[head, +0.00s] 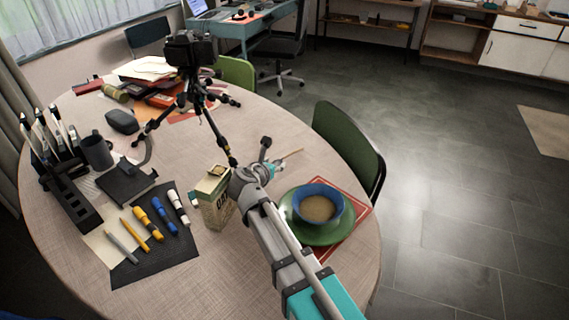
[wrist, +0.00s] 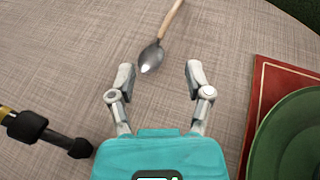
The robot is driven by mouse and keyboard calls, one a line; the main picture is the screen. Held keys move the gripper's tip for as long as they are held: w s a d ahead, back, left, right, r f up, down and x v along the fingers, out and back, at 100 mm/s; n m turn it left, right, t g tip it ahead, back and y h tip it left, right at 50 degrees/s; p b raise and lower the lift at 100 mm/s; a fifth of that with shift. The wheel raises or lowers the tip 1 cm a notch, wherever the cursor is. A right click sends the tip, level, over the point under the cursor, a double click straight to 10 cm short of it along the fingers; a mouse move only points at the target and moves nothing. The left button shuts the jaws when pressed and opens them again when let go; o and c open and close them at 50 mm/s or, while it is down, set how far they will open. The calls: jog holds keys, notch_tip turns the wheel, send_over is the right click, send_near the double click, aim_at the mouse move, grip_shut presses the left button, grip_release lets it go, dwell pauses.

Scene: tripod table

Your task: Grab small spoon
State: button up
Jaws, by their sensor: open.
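A small spoon with a metal bowl and a light wooden handle lies on the round table (head: 210,270). In the wrist view the spoon (wrist: 152,56) has its bowl toward me and its handle running up and right. My gripper (wrist: 158,75) is open and empty, and the tip of the spoon's bowl is near the gap between the fingertips, closer to the left one. In the head view only the thin handle (head: 292,153) shows beyond my gripper (head: 266,160); the bowl is hidden behind my arm.
A green plate (head: 300,234) with a blue bowl (head: 338,200) sits on a red mat (head: 361,212) to the right. A carton (head: 217,205) stands left of my arm. A black tripod (head: 190,95) with a camera is behind; its foot shows left in the wrist view (wrist: 78,148).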

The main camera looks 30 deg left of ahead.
aim_at(284, 158)
jog(key=shift+w+f, duration=0.35)
jog(key=shift+w, duration=0.25)
jog(key=shift+b+x, duration=1.35)
jog(key=shift+x, duration=1.8)
grip_shut()
